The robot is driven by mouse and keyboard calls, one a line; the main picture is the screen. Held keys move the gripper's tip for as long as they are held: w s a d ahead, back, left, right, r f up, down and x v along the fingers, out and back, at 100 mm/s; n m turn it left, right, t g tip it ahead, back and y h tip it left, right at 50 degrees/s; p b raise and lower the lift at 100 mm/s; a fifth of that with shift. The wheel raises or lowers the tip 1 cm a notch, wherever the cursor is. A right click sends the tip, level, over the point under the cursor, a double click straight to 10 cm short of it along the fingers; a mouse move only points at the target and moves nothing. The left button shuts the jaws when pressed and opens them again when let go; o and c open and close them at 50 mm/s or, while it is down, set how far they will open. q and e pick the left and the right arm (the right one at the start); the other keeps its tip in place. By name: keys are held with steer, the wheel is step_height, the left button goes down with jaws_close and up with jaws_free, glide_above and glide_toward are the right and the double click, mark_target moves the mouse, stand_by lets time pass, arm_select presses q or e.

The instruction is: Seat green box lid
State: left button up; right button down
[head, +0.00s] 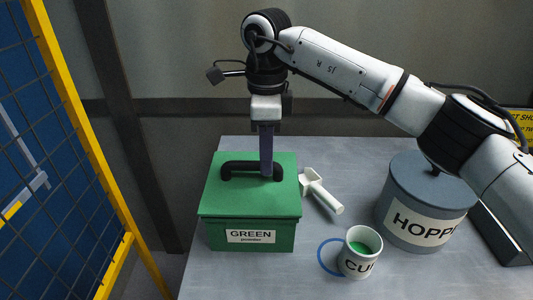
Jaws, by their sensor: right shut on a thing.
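The green box (220,237) stands at the left of the grey table, with a label reading "GREEN" on its front. Its green lid (240,200) lies over the top of the box, with a black handle (238,166) standing up from it. I cannot tell whether the lid is fully down all around. My right gripper (267,172) points straight down and is shut on the lid's handle, near its right end. My left gripper is not in view.
A white scoop (321,193) lies just right of the box. A grey lidded hopper (425,205) stands at the right. A yellow-framed mesh fence (85,135) is at the left.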

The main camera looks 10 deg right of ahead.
steer(key=shift+f, duration=0.25)
steer(key=c, duration=1.3)
jaws_free()
steer(key=shift+o, duration=0.2)
steer(key=shift+r, duration=0.1)
step_height(320, 180, up, 3)
steer(key=shift+r+p, duration=0.1)
steer(key=shift+p, duration=1.1)
step_height(320, 180, up, 2)
steer(key=shift+r, duration=1.35)
